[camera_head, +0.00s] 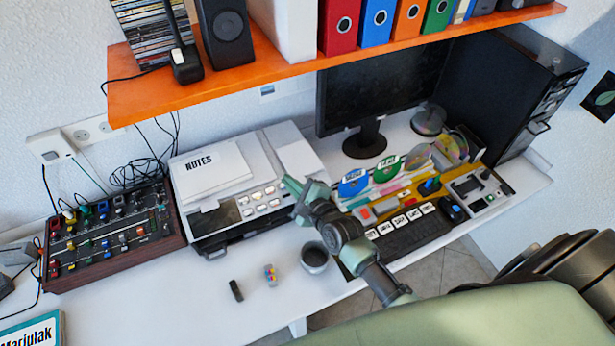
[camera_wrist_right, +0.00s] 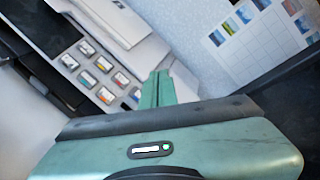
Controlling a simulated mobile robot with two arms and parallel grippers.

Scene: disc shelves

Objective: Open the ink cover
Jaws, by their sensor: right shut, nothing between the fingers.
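The white and grey printer (camera_head: 292,153) stands on the desk, left of the monitor. Its front has a panel with several small ink cartridges or labels (camera_head: 262,201), also seen at the upper left of the right wrist view (camera_wrist_right: 101,68). I cannot clearly tell the ink cover apart from the printer's front. My right gripper (camera_head: 288,184) is shut and empty at the right side of the printer's front, close to the panel. Its green fingers show in the wrist view (camera_wrist_right: 160,76), right of the cartridges. I cannot tell whether they touch the printer. My left gripper is out of view.
Papers marked NOTES (camera_head: 212,167) lie on the printer's left. An audio mixer (camera_head: 110,236) is further left. A cup (camera_head: 314,257) and small items sit in front. The keyboard (camera_head: 411,236) and discs are right, with the monitor (camera_head: 375,85) behind. An orange shelf (camera_head: 270,78) hangs above.

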